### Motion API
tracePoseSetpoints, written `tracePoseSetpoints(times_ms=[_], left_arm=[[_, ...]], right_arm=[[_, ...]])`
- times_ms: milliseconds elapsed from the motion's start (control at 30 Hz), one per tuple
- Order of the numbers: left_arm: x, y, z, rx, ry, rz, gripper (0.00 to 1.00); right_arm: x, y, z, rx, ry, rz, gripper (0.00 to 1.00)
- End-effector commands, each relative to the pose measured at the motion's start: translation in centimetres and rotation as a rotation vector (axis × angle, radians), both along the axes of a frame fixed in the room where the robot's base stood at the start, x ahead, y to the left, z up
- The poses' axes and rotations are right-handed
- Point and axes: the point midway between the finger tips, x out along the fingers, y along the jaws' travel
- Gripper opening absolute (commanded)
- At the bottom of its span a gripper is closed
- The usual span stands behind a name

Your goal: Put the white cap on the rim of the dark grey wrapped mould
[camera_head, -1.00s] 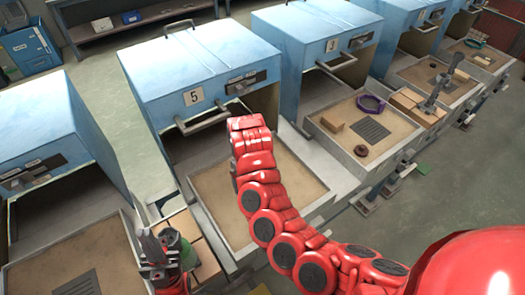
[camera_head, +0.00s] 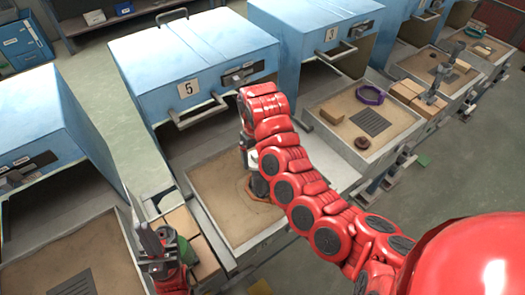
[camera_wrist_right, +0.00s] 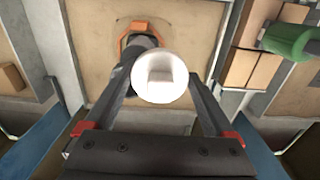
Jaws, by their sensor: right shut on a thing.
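The white cap (camera_wrist_right: 159,78) is between the fingers of my right gripper (camera_wrist_right: 162,84), which is shut on it. In the right wrist view the cap's round face partly covers the dark grey mould (camera_wrist_right: 143,45). The mould stands at an orange ring-like base (camera_wrist_right: 139,26) on the sandy tray. In the head view the mould (camera_head: 259,187) shows just below my right wrist, and my arm hides most of the right gripper. I cannot tell whether cap and mould touch. My left gripper (camera_head: 152,238) is at the lower left, beside a green object (camera_head: 186,250); its opening is unclear.
The blue oven marked 5 (camera_head: 190,75) stands behind the sandy tray (camera_head: 215,185). Tan blocks (camera_head: 205,255) lie left of this tray. The neighbouring tray to the right holds a purple ring (camera_head: 369,95), a tan block (camera_head: 332,117) and a dark ring (camera_head: 362,143).

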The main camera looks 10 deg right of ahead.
Motion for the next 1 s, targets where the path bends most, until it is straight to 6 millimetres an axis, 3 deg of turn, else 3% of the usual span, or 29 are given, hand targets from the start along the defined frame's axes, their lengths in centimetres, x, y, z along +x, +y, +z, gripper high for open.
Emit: tracePoseSetpoints(times_ms=[400, 833, 933, 1000], left_arm=[[0.0, 0.0, -0.9, 0.000, 0.000, 0.000, 0.00], [0.0, 0.0, -1.6, 0.000, 0.000, 0.000, 0.00], [0.0, 0.0, 0.8, 0.000, 0.000, 0.000, 0.00], [0.0, 0.0, 1.1, 0.000, -0.001, 0.000, 0.00]], right_arm=[[4.3, -2.2, -0.1, -0.003, -0.009, 0.001, 0.34], [6.1, -3.2, -0.2, -0.001, -0.007, -0.001, 0.34], [5.8, -3.3, -1.3, 0.002, 0.005, -0.002, 0.34], [6.0, -3.3, -2.5, 0.002, 0.000, -0.001, 0.34]])
